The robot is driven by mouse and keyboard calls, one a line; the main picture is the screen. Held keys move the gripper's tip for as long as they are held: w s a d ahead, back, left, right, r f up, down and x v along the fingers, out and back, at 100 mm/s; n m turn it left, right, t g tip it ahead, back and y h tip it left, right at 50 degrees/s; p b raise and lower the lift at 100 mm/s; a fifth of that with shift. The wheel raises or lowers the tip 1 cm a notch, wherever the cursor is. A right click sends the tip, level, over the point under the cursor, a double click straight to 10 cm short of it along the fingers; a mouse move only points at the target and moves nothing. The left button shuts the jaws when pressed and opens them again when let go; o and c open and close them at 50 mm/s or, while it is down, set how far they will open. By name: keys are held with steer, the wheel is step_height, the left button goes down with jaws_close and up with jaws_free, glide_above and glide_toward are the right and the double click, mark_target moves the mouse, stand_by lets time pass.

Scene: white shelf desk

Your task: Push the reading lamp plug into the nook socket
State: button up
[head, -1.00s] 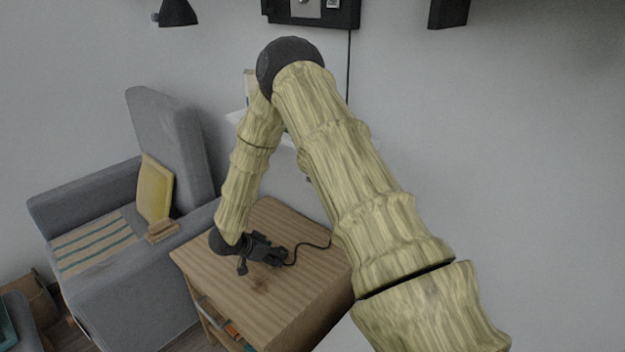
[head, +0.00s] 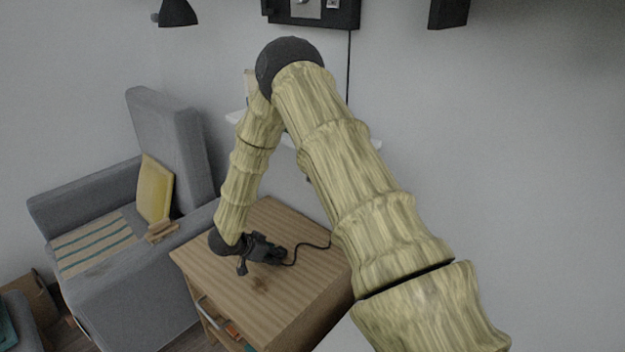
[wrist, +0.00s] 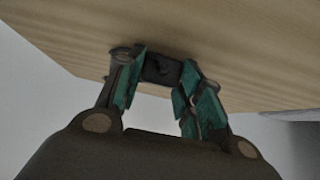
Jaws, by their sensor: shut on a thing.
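My gripper (head: 268,252) is low over the wooden side table (head: 290,287) in the head view. In the wrist view my gripper (wrist: 162,88) has its teal-padded fingers shut on a small dark block, the plug (wrist: 160,69). The plug sits between the fingertips, close to the wooden surface (wrist: 220,50); I cannot tell whether it touches. A black cord (head: 312,246) runs from the gripper across the tabletop to the right, then goes behind my arm. I cannot make out the socket in either view.
A grey armchair (head: 165,130) with a yellow cushion (head: 154,188) stands left of the table. A dark lamp shade (head: 177,13) hangs at the upper left. A white shelf (head: 236,116) is on the wall, partly behind my arm. The table's front top is clear.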

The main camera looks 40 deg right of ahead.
steer(key=shift+s+a+r+p, duration=0.1)
steer(key=shift+a+r+p, duration=0.1)
steer(key=shift+a+p, duration=0.45)
steer(key=shift+a+r+p, duration=0.2)
steer(key=shift+a+p, duration=0.1)
steer(key=shift+a, duration=0.5)
steer(key=shift+a+r, duration=0.1)
steer(key=shift+a+f+p+v, duration=0.15)
steer(key=shift+p+v, duration=0.65)
steer(key=shift+v, duration=0.3)
steer(key=shift+a+f+p+v, duration=0.15)
steer(key=shift+p+v, duration=0.65)
steer(key=shift+v, duration=0.3)
steer(key=shift+a, duration=0.1)
